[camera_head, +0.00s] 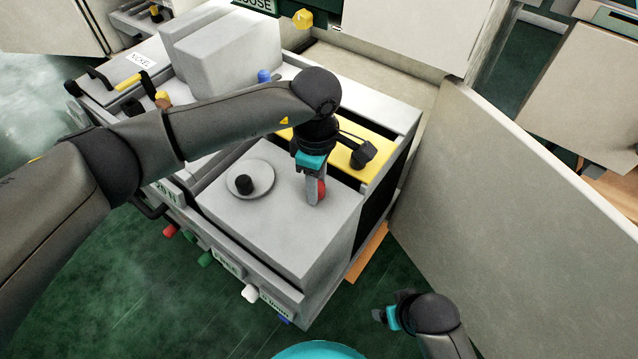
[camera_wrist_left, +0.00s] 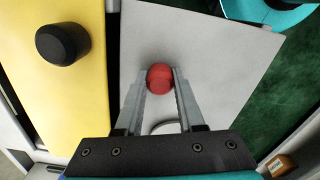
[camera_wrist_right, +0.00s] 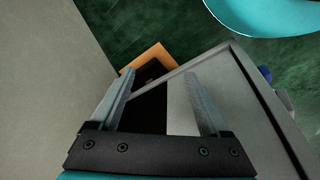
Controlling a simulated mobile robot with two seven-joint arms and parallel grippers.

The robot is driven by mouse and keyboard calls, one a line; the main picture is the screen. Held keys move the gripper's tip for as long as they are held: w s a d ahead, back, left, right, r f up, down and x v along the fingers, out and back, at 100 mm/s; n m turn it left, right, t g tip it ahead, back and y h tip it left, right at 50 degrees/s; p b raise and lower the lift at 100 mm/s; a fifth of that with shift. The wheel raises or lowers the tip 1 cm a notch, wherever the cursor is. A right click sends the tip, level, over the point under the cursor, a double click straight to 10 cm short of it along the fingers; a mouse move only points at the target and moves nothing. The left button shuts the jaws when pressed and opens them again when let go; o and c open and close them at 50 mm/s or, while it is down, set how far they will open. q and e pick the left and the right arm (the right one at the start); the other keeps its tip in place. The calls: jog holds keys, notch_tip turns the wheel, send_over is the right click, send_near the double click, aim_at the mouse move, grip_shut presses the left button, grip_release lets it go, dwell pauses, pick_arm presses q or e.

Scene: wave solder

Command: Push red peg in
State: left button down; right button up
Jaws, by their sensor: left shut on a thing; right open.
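The red peg (camera_head: 321,188) stands at the top of the light grey block (camera_head: 270,235), near its right edge in the head view. My left gripper (camera_head: 314,200) points down at it. In the left wrist view the round red peg head (camera_wrist_left: 160,77) sits between the two fingertips (camera_wrist_left: 160,80), which are shut on it. The peg's shaft is hidden, so its depth cannot be told. My right gripper (camera_head: 380,316) is open and empty, low and to the right of the machine; its fingers (camera_wrist_right: 160,85) also show in the right wrist view.
A yellow panel (camera_head: 345,150) with a black knob (camera_head: 363,154) lies behind the grey block. A round dish (camera_head: 265,184) with a black knob is left of the peg. A large beige panel (camera_head: 500,200) stands at right. Coloured pegs line the front edge.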

aim_at(304, 187)
pick_arm(q)
jog(key=shift+w+a+b, duration=0.3)
jog(key=shift+w+a, duration=0.5)
jog(key=shift+a, duration=0.3)
jog(key=shift+w+a, duration=0.2)
jog(key=shift+a, duration=0.05)
pick_arm(e)
jog(key=shift+w+r, duration=0.25)
jog(key=shift+r, duration=0.3)
jog(key=shift+w+r, duration=0.2)
jog(key=shift+r, duration=0.3)
pick_arm(q)
jog(key=c, duration=0.8)
grip_release()
jog(key=o, duration=0.3)
pick_arm(e)
jog(key=shift+a, duration=0.1)
pick_arm(q)
jog(key=shift+r, duration=0.25)
notch_tip(304, 187, up, 15)
jog(key=p, duration=0.5)
pick_arm(e)
jog(key=s+d+f, duration=0.2)
jog(key=s+f, duration=0.2)
jog(key=f, duration=0.5)
jog(key=shift+s+d+g, duration=0.15)
jog(key=shift+s+g, duration=0.15)
jog(key=shift+s, duration=0.05)
